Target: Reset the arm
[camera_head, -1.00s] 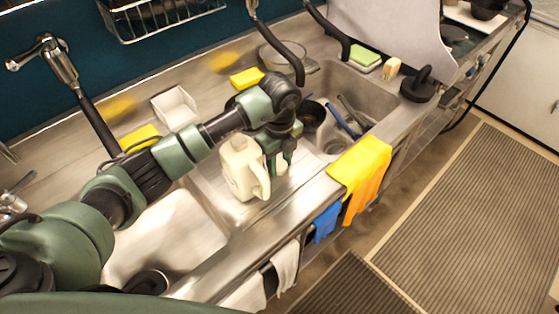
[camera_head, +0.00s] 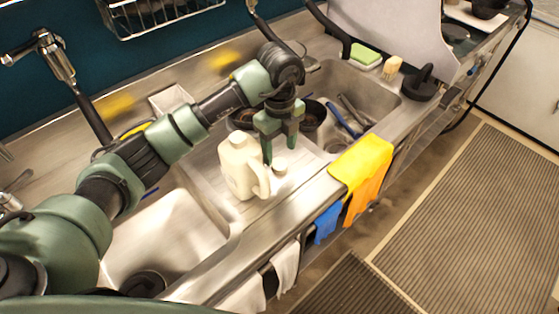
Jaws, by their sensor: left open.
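My left arm (camera_head: 170,137) reaches in from the left over the sink counter. My left gripper (camera_head: 281,150) points down with its fingers apart and empty, above and just behind a small white cap-like piece (camera_head: 280,166). That piece sits on the drainboard beside a cream jug (camera_head: 238,163) with a handle. The jug stands upright, to the left of the gripper and apart from it. My right gripper is not in view.
The left basin (camera_head: 165,235) lies below my arm. The right basin (camera_head: 375,97) holds dark pans and utensils. A yellow-orange cloth (camera_head: 362,165) hangs over the front edge. A faucet (camera_head: 60,65) stands at the left, and a wire rack (camera_head: 160,15) hangs behind.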

